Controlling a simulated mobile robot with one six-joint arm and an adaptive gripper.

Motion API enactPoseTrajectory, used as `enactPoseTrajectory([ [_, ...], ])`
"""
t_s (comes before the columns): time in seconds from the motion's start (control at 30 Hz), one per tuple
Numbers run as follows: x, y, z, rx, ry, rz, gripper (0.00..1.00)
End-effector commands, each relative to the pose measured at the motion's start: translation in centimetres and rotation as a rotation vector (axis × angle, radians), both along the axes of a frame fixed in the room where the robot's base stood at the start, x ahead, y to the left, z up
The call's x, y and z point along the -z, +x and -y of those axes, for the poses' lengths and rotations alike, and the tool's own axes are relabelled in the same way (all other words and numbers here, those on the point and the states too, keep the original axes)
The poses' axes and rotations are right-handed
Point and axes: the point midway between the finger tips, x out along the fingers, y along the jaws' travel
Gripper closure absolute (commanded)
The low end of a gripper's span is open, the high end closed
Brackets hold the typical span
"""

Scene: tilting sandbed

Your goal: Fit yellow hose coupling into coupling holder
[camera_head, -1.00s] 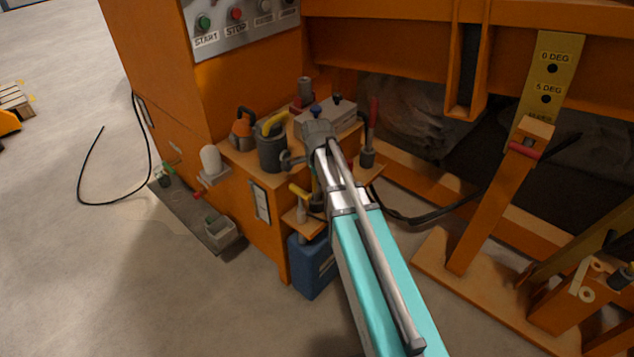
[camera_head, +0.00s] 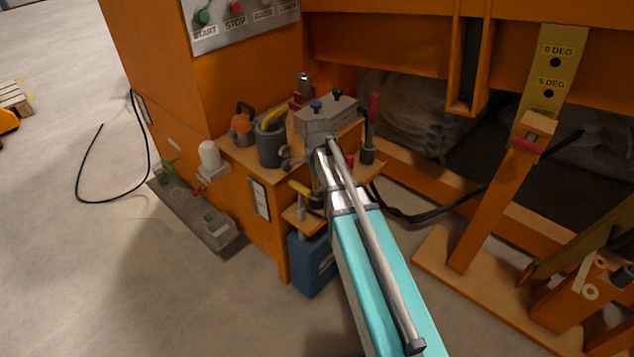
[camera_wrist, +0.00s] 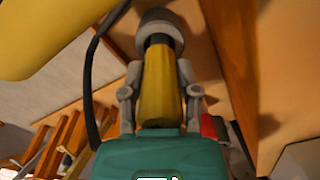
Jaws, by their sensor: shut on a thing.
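My gripper (camera_wrist: 161,92) is shut on the yellow hose coupling (camera_wrist: 158,88) in the wrist view, one grey finger on each side. The coupling is a yellow cylinder with a dark band near its far end. A round grey ring (camera_wrist: 159,27) sits at that far end. I cannot tell whether the ring is part of the coupling or of the coupling holder, nor how far the two are engaged. In the head view my arm runs to the orange workbench and hides the gripper's fingers and the held coupling. The holder cannot be picked out with certainty there.
On the bench stand a dark cup (camera_head: 271,146) with a yellow item, an orange container (camera_head: 242,128) and a grey box (camera_head: 338,107). A yellow-headed tool (camera_head: 299,187) is beside my arm. A large yellow shape (camera_wrist: 50,38) and black cable (camera_wrist: 90,85) are close in the wrist view.

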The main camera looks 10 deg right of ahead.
Motion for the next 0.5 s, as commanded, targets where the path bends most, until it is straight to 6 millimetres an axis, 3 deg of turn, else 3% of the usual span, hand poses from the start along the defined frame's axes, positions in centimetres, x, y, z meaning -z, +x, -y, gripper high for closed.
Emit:
enactPoseTrajectory([
  [0.5,1.01,0.0,0.0,0.0,0.0,0.0,1.0],
])
